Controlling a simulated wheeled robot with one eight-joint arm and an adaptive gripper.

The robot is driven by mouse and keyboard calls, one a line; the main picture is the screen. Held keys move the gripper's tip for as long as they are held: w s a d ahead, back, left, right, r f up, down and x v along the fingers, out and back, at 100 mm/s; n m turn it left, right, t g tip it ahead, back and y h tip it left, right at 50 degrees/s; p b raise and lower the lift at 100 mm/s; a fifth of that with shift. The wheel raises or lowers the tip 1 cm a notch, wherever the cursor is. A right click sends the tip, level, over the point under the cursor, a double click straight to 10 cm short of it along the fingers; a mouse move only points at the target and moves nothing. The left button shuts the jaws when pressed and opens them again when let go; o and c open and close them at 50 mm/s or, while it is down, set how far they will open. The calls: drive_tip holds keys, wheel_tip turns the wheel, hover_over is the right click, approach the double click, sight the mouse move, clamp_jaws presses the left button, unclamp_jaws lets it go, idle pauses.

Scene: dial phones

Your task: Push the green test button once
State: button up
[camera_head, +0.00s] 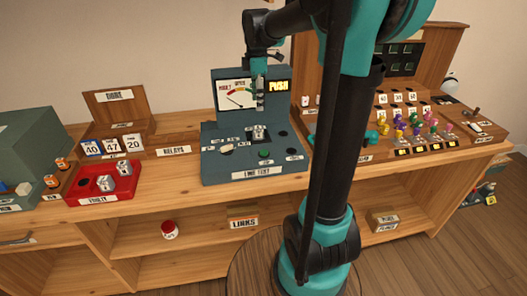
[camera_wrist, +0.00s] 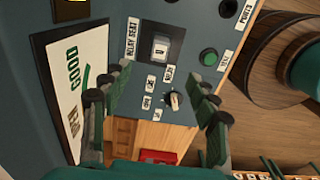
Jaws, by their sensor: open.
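The green test button (camera_head: 264,153) is a small round button on the lower right of the top of the blue-grey line test box (camera_head: 242,178). In the wrist view the green button (camera_wrist: 208,57) sits in a dark round ring beside a small label. My gripper (camera_head: 259,98) is above the box, in front of its upright meter panel, apart from the button. In the wrist view my gripper (camera_wrist: 158,106) has its fingers spread wide with nothing between them. The button is clear of both fingers there.
A relay (camera_head: 259,132) sits in the relay seat behind the button. A pale selector knob (camera_head: 227,149) is to its left. The meter panel (camera_head: 238,96) rises behind. A red faulty tray (camera_head: 103,184) stands left, and a switchboard with coloured plugs (camera_head: 405,125) stands right.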

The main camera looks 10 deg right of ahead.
clamp_jaws()
idle(0.3)
idle(1.2)
